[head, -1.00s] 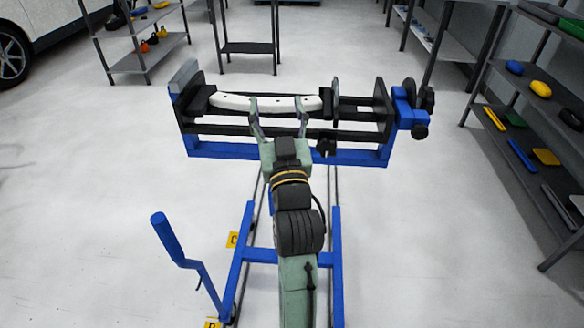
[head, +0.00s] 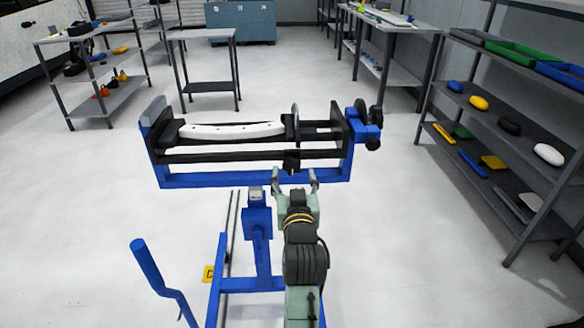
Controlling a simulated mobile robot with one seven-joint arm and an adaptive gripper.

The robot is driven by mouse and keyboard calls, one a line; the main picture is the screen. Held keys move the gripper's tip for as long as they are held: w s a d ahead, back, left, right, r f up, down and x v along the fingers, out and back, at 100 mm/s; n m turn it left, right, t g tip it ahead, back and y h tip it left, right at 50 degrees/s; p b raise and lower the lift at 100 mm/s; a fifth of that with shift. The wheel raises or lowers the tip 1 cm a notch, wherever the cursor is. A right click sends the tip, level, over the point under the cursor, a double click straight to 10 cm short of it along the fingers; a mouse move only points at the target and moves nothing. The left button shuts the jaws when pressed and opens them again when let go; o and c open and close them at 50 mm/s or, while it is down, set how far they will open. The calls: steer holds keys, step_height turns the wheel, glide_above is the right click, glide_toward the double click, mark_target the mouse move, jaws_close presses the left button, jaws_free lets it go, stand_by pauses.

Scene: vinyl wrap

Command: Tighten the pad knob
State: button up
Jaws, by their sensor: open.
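A blue-framed fixture (head: 245,180) with black horizontal rails stands in the middle of the head view. A black knob (head: 291,161) sits low on its front side, below a dark upright disc (head: 295,120); it looks like the pad knob, though I cannot be sure. My gripper (head: 295,177) is open and empty, with its two fingers spread just in front of and below this knob. I cannot tell whether the fingers touch it. A long white curved piece (head: 232,131) lies along the rails, left of the disc.
Another black knob (head: 372,143) is on the blue block at the fixture's right end. A blue crank handle (head: 150,262) rises at the front left. Shelves (head: 500,130) with colored items stand at right. The white floor is open around the fixture.

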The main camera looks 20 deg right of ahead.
mark_target(292, 167)
steer(key=shift+p+x, duration=0.45)
steer(key=shift+x, duration=1.65)
steer(key=c, duration=1.2)
